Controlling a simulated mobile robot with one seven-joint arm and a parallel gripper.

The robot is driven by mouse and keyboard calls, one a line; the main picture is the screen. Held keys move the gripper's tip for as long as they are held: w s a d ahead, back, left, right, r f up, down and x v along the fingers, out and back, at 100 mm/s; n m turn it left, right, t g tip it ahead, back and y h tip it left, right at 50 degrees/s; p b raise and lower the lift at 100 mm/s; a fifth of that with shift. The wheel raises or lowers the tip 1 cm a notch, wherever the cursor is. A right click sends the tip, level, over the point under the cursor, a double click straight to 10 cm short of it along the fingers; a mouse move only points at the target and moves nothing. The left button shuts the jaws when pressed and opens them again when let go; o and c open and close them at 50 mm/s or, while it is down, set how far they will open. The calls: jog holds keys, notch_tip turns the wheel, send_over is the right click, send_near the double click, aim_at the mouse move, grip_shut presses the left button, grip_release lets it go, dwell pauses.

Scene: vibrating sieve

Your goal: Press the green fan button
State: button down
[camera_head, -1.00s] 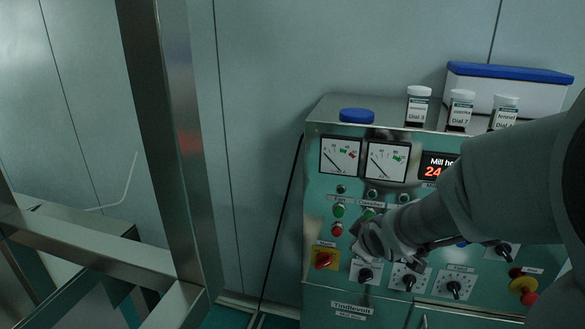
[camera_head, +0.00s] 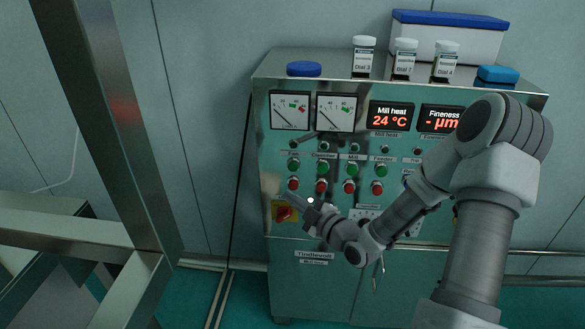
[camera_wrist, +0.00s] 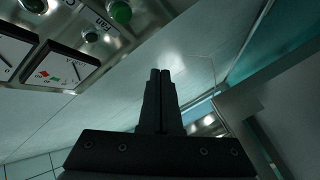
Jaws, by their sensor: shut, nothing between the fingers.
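The green fan button (camera_head: 294,163) is at the left end of the row of green buttons on the control panel, under the "Fan" label and above a red button (camera_head: 293,184). In the wrist view the fan button (camera_wrist: 120,12) shows at the top edge, beside its label. My gripper (camera_head: 284,194) is low on the panel's left side, below the fan button. In the wrist view its two dark fingers (camera_wrist: 160,72) are together and empty, apart from the button. The head view does not show whether the fingertips touch the panel.
A red-and-yellow main switch (camera_head: 284,214) sits close to the gripper, partly beside it. More green and red buttons lie to the right, with dial gauges (camera_head: 290,110) above. Jars (camera_head: 405,58) and a blue lid (camera_head: 304,69) stand on top. A metal frame (camera_head: 110,110) stands at left.

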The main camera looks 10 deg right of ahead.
aim_at(293, 167)
jog(key=w+d, duration=0.2)
jog(key=w, duration=0.6)
jog(key=shift+w+d+p, duration=0.25)
jog(key=shift+d+p, duration=0.15)
jog(key=shift+w+f, duration=0.1)
dwell(1.9)
jog(key=shift+w+d+b, duration=0.1)
jog(key=shift+w+b, duration=0.15)
jog(key=shift+b, duration=0.25)
